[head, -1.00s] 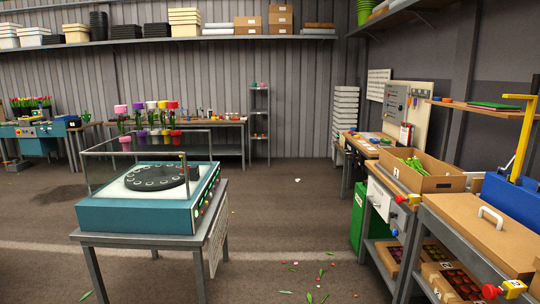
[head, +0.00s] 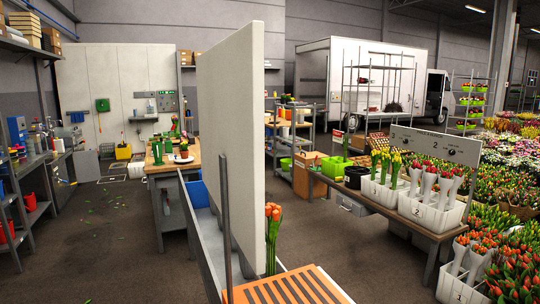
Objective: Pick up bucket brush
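I cannot make out a bucket brush in the head view. A small yellow bucket (head: 123,152) stands on the floor by the far panelled wall, and I cannot tell what is in it. Small tools and bottles crowd the shelving (head: 30,160) at the left edge, too small to tell apart. Neither of my grippers is in view.
A tall pale panel (head: 230,130) stands close in front, beside an orange slatted surface (head: 290,288) and orange tulips (head: 272,228). A wooden-topped workbench (head: 178,160) is behind it. A bench with white tulip buckets (head: 432,210) is at right. Floor at left is open, with scattered leaves.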

